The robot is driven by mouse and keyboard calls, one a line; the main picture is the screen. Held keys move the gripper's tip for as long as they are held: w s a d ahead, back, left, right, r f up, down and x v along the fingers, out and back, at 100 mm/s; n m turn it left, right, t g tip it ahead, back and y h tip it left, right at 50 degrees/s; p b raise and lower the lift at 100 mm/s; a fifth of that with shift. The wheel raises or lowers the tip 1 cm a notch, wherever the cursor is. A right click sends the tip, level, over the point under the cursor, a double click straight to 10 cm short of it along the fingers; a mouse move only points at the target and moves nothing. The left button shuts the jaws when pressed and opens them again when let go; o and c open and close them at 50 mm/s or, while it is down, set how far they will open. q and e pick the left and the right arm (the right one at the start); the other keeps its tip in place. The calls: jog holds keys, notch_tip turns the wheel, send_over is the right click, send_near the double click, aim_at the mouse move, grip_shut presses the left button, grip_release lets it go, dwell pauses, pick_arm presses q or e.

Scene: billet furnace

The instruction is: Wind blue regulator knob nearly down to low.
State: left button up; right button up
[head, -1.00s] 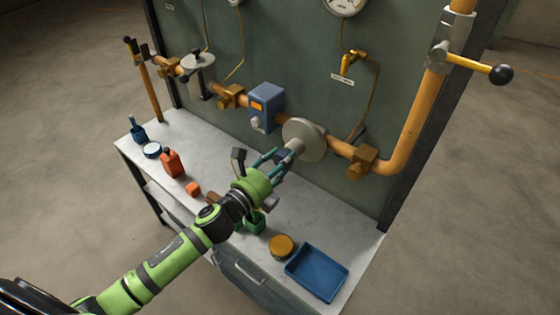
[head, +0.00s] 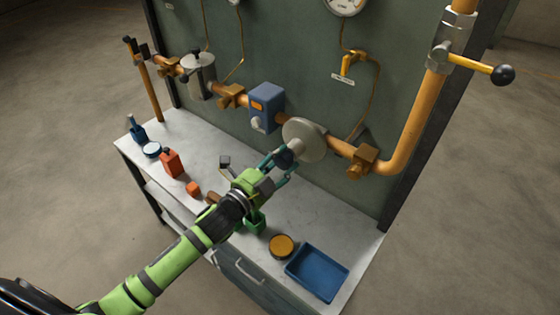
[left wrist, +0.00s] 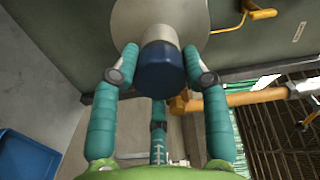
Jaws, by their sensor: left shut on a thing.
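The blue regulator knob (head: 284,158) sticks out from the front of the round grey regulator (head: 312,138) on the orange pipe. It shows as a dark blue cap on a pale neck in the left wrist view (left wrist: 160,70). My left gripper (head: 281,163) is shut on the knob, with teal fingers on either side of it. In the left wrist view the fingers of the gripper (left wrist: 160,62) flank the knob and neck, and a third finger shows below. Any marks on the knob cannot be made out. My right gripper is not in view.
A blue box (head: 265,107) sits on the pipe left of the regulator. A yellow lever valve (head: 480,65) stands at right.

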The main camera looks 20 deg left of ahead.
pick_arm(q)
jog(key=n, duration=0.6)
jog(key=shift+d+n, duration=0.2)
jog(key=shift+n, duration=0.1)
jog(key=n, duration=0.6)
jog(key=shift+a+r, duration=0.1)
jog(key=shift+r, duration=0.2)
jog(key=n, duration=0.6)
jog(key=shift+w+a+r+n, duration=0.15)
jog(key=shift+r+n, duration=0.15)
jog(key=n, duration=0.5)
jog(key=shift+a, duration=0.15)
jog(key=shift+n, duration=0.4)
jog(key=o, duration=1.2)
jog(key=shift+c, duration=0.2)
jog(key=shift+f, duration=0.35)
